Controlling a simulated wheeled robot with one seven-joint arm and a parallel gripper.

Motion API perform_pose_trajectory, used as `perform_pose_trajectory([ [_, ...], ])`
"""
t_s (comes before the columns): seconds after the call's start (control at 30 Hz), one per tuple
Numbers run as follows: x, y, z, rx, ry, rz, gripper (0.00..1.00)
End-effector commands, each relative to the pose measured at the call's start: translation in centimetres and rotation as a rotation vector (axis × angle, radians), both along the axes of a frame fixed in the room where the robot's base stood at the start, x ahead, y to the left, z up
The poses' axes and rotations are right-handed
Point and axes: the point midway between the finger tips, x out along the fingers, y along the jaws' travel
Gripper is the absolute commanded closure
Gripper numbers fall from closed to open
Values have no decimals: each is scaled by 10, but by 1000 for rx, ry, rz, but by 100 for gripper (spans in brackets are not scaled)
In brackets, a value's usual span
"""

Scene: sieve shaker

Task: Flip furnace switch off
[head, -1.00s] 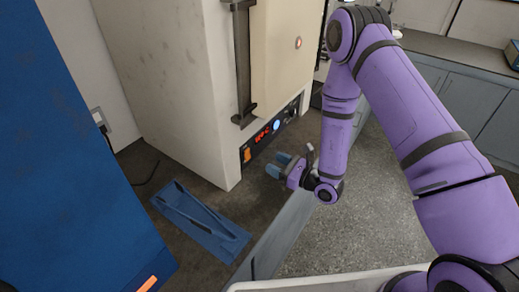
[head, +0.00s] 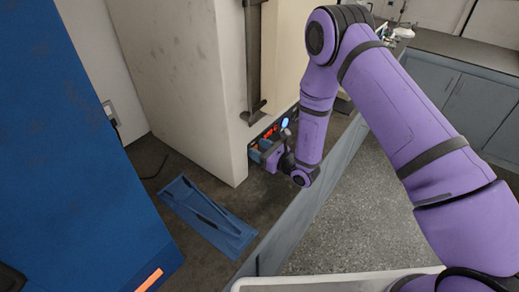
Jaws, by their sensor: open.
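The furnace (head: 185,75) is a large pale cabinet with a vertical dark handle (head: 254,60). Its low control panel (head: 284,119) has a lit red display and a round blue-white light. The orange switch at the panel's left end (head: 254,145) shows only in part beside my gripper. I cannot tell whether a fingertip touches the switch or which way the switch is tipped.
A blue tray-like holder (head: 207,220) lies on the dark bench in front of the furnace. A tall blue cabinet (head: 75,150) stands at the left. The bench's front edge runs below my gripper, with open floor (head: 350,225) to the right.

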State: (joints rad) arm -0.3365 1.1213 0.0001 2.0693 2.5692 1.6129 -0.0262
Motion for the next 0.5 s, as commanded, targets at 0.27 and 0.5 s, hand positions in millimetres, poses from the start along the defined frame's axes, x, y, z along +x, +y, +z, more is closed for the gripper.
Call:
perform_pose_trajectory([
  [0.27,0,0,0,-1,1,0,51],
  [0.5,0,0,0,-1,1,0,96],
])
